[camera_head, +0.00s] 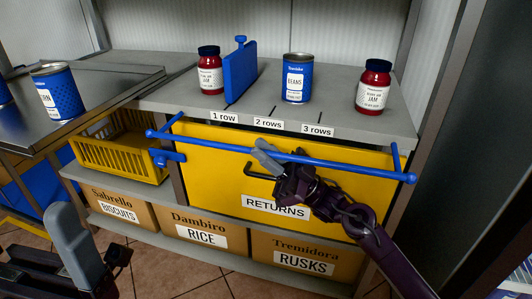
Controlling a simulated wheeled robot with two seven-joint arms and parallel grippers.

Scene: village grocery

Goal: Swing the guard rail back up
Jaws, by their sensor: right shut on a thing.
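The blue guard rail (350,166) is a long bar running across the front of the shelf, just below its edge and in front of the yellow returns panel. Short blue arms (396,157) join it at each end. My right gripper (270,154) is shut on the rail near its middle; the jaws hide that part of the bar. My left gripper (72,252) is at the bottom left, away from the rail and apart from everything; one grey finger shows clearly, and its opening cannot be judged.
Jam jars (209,71) (373,87), a blue beans can (297,78) and a blue divider (240,72) stand on the shelf (180,97). A yellow crate (115,158) and cardboard boxes (110,207) sit lower.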

